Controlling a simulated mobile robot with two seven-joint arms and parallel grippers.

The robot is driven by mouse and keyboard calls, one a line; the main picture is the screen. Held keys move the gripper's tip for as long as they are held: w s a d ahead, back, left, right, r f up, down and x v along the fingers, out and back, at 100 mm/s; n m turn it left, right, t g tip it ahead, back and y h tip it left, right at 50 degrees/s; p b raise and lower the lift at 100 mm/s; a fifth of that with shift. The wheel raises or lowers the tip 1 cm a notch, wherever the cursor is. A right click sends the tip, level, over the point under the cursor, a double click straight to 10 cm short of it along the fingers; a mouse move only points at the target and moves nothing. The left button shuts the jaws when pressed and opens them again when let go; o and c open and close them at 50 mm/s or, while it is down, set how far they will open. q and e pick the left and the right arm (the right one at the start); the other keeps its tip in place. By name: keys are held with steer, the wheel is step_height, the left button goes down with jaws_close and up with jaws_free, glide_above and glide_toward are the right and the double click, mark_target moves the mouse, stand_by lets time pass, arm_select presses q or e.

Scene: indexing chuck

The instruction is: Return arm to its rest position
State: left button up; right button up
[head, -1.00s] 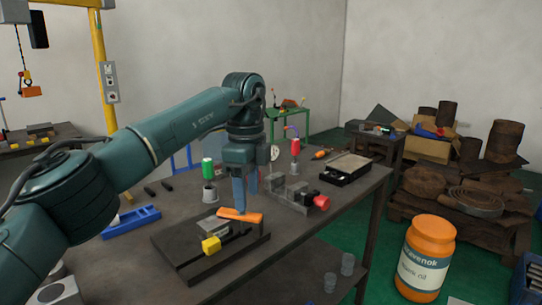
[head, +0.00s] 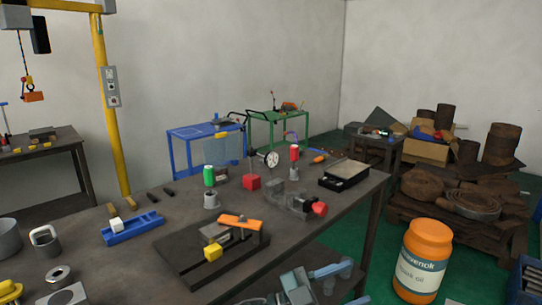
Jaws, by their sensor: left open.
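My left gripper (head: 345,285) shows at the bottom edge of the head view, in front of the workbench's near edge. Its two pale blue fingers are apart, pointing right, with nothing seen between them. The rest of the left arm is out of view. The fixture with a dark base plate (head: 185,262) stands on the bench behind it, clear of the gripper. It carries an orange lever (head: 240,222), a grey block and a yellow knob (head: 213,252). My right gripper is not in view.
The workbench (head: 160,240) also holds a grey vise with a red knob (head: 320,208), a red block (head: 251,183) with a dial gauge, a green cylinder (head: 209,176) on a grey cup, and a blue tray (head: 130,230). An orange drum (head: 428,250) stands on the floor at right.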

arm_select(q)
steer(key=a+f+n+t+y+p, duration=0.1)
steer(key=a+f+n+t+y, duration=1)
steer(key=a+n+t, duration=0.3)
steer(key=s+a+f+n+g+y+p, duration=0.1)
steer(key=s+a+f+n+g+y, duration=0.2)
steer(key=s+a+f, duration=0.9)
steer(key=s+a+g+y, duration=0.1)
steer(key=s+g+y, duration=0.2)
steer(key=s+y, duration=0.1)
steer(key=shift+a+f+n+g, duration=0.2)
steer(key=shift+n+g, duration=0.2)
